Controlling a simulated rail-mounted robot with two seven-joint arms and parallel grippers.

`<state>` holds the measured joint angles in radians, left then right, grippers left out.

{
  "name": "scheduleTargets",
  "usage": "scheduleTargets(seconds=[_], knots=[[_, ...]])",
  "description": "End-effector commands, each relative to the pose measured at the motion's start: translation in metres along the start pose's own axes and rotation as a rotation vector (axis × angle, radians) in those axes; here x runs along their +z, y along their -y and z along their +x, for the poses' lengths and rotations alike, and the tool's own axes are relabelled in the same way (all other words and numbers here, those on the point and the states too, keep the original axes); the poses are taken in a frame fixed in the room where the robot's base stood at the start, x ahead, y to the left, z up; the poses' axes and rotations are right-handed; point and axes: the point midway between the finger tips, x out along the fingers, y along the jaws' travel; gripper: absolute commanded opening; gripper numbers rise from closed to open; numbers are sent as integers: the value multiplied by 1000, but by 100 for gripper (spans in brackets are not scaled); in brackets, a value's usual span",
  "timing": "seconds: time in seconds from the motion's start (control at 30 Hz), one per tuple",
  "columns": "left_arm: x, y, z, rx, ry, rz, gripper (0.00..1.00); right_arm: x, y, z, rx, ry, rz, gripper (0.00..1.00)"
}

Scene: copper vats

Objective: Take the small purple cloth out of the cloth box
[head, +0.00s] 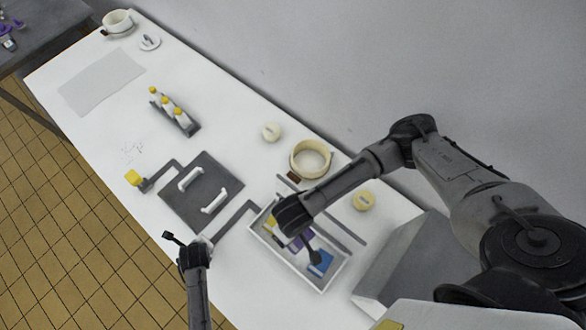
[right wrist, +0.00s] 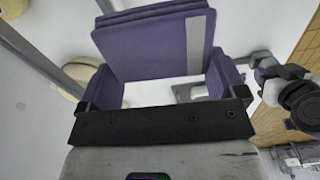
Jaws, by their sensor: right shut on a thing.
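The cloth box (head: 292,284) is a shallow white tray at the lower middle of the head view. My right gripper (head: 302,243) is over it, pointing down. It is shut on the folded purple cloth (head: 305,238), partly hidden by the gripper in the head view. In the right wrist view the purple cloth (right wrist: 150,45), with a pale grey stripe, fills the space ahead of the jaws. I cannot tell how far it is above the box floor. My left gripper (head: 186,240) is open and empty, left of the box.
A blue cloth (head: 320,263) and a yellow cloth (head: 270,222) are in the box. A dark board (head: 202,190) with two white handles lies left of it. A cream round pot (head: 311,158) and lids stand behind.

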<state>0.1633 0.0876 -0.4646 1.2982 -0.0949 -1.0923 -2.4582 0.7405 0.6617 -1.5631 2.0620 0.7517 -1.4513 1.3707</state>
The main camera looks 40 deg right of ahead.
Motion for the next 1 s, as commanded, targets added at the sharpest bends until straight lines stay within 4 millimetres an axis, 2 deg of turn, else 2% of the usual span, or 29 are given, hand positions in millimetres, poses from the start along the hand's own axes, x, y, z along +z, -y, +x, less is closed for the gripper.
scheduleTargets(seconds=[1.0], knots=[[-1,0,0,1,-2,0,12,11,113,-21,-3,0,-1,67]])
